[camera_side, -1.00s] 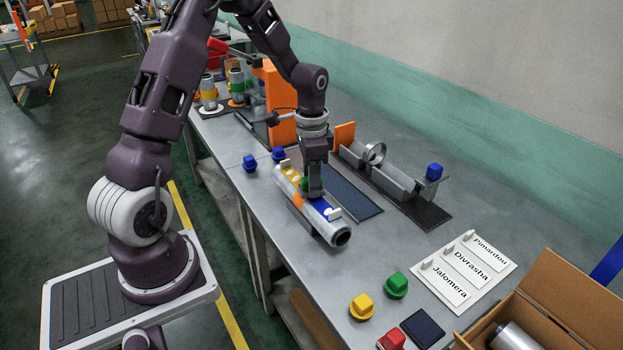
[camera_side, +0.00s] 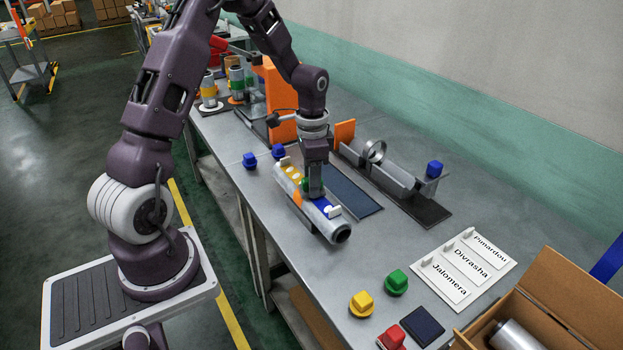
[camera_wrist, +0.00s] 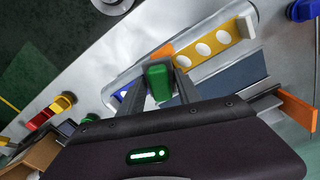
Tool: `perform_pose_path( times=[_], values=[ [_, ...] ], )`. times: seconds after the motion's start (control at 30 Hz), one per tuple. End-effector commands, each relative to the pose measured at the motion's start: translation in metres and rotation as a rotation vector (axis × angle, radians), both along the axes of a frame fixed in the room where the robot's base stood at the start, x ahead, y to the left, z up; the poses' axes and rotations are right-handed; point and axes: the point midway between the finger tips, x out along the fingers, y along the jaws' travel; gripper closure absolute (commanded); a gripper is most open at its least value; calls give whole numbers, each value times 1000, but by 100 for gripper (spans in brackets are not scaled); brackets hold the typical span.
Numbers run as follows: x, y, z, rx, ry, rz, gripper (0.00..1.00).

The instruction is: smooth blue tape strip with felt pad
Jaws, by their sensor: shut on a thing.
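The grey roll (camera_side: 342,236) lies on the bench under my gripper (camera_side: 313,192). A blue tape strip (camera_side: 324,206) with a white tab runs along its near end, and it shows partly in the wrist view (camera_wrist: 122,93). A yellow strip (camera_wrist: 208,45) with white dots lies at the other end, with an orange patch (camera_side: 297,199) between. My gripper is shut on a green block (camera_wrist: 158,82), at the roll's surface near the blue strip. I cannot tell whether a felt face under the block touches the strip; the fingers and block hide part of it.
A dark blue mat (camera_side: 352,194) and a grey rail fixture (camera_side: 395,183) lie behind the roll. Yellow (camera_side: 361,304), green (camera_side: 396,282) and red (camera_side: 392,337) knobs, a dark pad (camera_side: 422,327), a label board (camera_side: 465,267) and a cardboard box (camera_side: 550,300) stand nearer the front right.

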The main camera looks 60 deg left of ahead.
Motion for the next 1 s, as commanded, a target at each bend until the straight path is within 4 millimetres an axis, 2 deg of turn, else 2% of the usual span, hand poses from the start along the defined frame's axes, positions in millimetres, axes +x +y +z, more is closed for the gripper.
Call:
perform_pose_path(
  times=[0.23, 0.57, 1.0],
  values=[
    [0, -12, 0, -1, 0, -1, 100],
    [0, -14, 0, -1, 1, -1, 100],
    [-1, -28, -2, -2, 3, -1, 100]
  ],
)
